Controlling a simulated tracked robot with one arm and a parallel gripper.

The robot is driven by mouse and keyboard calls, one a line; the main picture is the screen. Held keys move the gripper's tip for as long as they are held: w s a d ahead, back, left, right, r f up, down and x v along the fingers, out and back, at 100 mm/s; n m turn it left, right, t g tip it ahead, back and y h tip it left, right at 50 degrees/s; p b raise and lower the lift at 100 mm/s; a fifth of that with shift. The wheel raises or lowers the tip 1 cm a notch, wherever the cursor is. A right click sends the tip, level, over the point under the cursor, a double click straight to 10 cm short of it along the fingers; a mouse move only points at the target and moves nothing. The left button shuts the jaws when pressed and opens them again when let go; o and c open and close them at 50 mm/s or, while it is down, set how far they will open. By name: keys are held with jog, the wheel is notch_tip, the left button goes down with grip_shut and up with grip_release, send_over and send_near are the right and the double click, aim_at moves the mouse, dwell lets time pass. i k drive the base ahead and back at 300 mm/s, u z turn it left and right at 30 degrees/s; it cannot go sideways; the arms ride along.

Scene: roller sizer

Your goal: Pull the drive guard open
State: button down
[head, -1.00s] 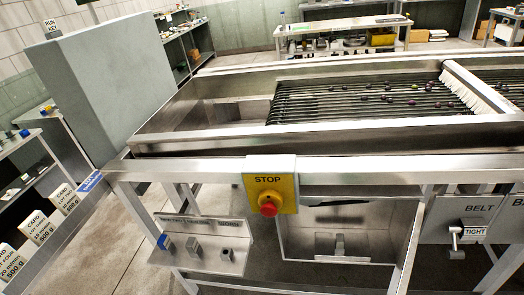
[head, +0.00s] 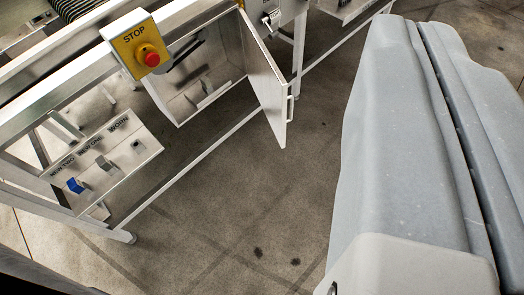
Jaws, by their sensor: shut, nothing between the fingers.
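A flat pale metal door (head: 268,85), which looks like the drive guard, stands swung out from the front of the steel machine. Its bar handle (head: 291,108) is on the free edge, on the right. The open steel compartment (head: 205,85) beside it shows its inside, with small metal parts at the bottom. A large grey body, which looks like part of my own arm, fills the right side of the view. My gripper's fingers are not in view, and nothing is seen touching the door or handle.
A yellow box with a red STOP button (head: 150,56) is on the frame, above and left of the compartment. A labelled shelf (head: 105,160) with small parts is at the left. Machine legs and a low rail (head: 195,168) border clear concrete floor (head: 240,215).

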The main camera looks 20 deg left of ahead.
aim_at(270, 86)
jog(key=u, duration=0.6)
jog(key=i, duration=0.95)
jog(key=u, duration=0.15)
